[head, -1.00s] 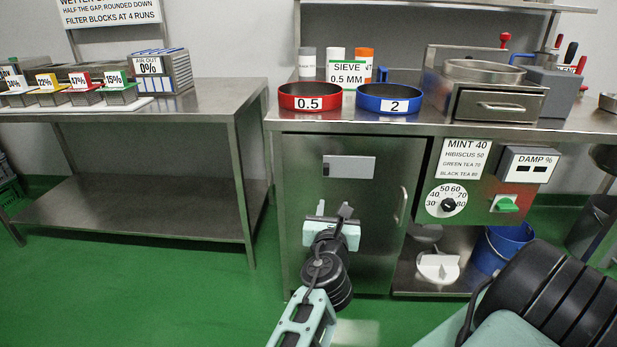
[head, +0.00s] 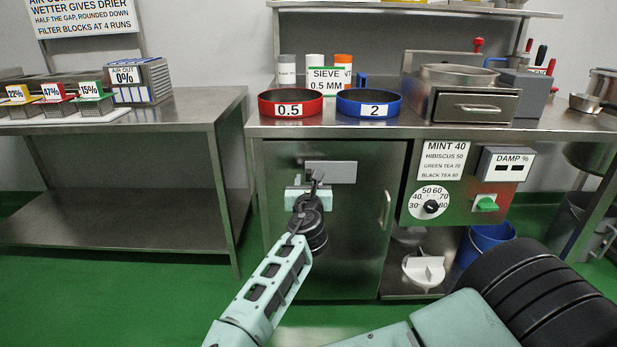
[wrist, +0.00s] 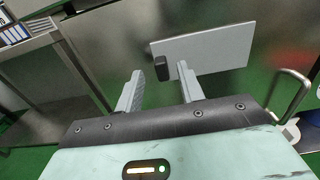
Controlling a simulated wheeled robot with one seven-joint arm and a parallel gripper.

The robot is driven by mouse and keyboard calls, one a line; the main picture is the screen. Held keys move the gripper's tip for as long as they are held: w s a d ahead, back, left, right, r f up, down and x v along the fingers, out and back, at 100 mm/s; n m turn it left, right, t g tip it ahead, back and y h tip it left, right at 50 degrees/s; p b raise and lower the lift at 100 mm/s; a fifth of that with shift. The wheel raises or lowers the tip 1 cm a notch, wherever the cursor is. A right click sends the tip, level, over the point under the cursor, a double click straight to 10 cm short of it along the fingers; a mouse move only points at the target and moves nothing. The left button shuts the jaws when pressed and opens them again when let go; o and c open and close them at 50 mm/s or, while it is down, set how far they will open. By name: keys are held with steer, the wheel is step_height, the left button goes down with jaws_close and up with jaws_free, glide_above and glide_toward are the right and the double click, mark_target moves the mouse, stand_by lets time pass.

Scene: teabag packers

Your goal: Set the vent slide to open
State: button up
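The vent slide is seen as a flat light-grey plate (head: 340,172) on the steel cabinet door. In the wrist view the plate (wrist: 210,50) is tilted and has a dark knob (wrist: 160,68) at its left end. My gripper (head: 315,178) is raised in front of the plate's lower left part in the head view. In the wrist view my gripper (wrist: 160,72) is open, and the knob appears between its two fingertips with gaps on both sides. I cannot tell how deep the knob sits between them. In the head view my gripper hides the knob.
The door has a vertical handle (head: 387,210) on its right. The worktop above carries a red sieve (head: 290,103) and a blue sieve (head: 368,106). A dial (head: 431,205) and a green switch (head: 486,204) are on the panel at right. Open green floor lies to the left.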

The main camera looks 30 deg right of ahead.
mark_target(309, 174)
steer(key=shift+x, duration=1.85)
jaws_close()
steer(key=w+a, duration=0.1)
steer(key=a, duration=0.1)
steer(key=w+a, duration=0.3)
steer(key=a, duration=0.1)
steer(key=shift+w+a, duration=0.15)
steer(key=shift+a, duration=0.2)
jaws_free()
steer(key=p+v, duration=0.1)
steer(key=v, duration=1.6)
steer(key=shift+a, duration=0.15)
